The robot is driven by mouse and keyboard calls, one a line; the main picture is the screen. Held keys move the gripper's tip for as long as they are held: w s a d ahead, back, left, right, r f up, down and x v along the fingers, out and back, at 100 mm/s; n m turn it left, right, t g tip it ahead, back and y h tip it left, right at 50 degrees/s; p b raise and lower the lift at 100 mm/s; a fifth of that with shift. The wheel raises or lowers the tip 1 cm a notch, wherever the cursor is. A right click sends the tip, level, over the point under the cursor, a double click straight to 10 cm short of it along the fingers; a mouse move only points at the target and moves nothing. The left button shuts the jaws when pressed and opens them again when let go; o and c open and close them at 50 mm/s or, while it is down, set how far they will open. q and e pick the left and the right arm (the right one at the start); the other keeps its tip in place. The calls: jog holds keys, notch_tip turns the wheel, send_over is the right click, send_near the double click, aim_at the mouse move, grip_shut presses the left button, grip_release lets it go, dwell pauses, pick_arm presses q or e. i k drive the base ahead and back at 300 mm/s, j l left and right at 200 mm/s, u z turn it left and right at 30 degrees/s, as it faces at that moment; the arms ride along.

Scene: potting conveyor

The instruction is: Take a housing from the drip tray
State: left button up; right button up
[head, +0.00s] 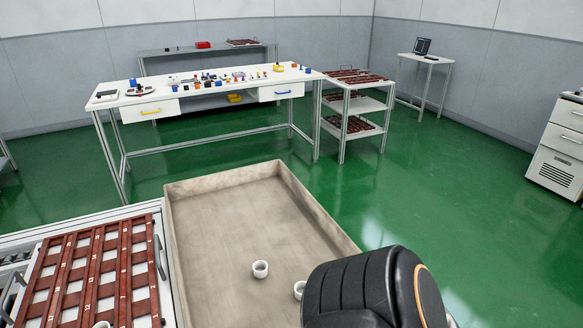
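The drip tray (203,225) is a long, shallow, beige tray with raised walls in the lower middle of the head view. A white cup-shaped housing (260,269) stands upright on its floor, toward the near end. A second white housing (299,290) is to its right, partly hidden behind a black part of my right arm. That arm part covers the tray's near right corner. Neither of my grippers shows in the view.
A brown slotted rack (92,262) lies left of the tray, with a white round piece (101,325) at its near edge. Farther back stand a cluttered white workbench (215,88), a shelf cart (349,105) and a drawer cabinet (560,148). Green floor between is clear.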

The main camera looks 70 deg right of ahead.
aim_at(300, 286)
jog(key=l+z, duration=0.1)
jog(key=z, duration=0.3)
jog(key=l+z, duration=0.1)
jog(key=z, duration=0.3)
jog(key=l+z, duration=0.1)
jog(key=z, duration=0.3)
jog(key=l+z, duration=0.1)
jog(key=z, duration=0.3)
jog(key=l+z, duration=0.1)
jog(key=z, duration=0.35)
jog(key=i+l, duration=0.1)
jog(key=l, duration=0.8)
jog(key=l+u, duration=0.15)
jog(key=l, duration=0.8)
jog(key=i+l+u, duration=0.1)
jog(key=u, duration=0.95)
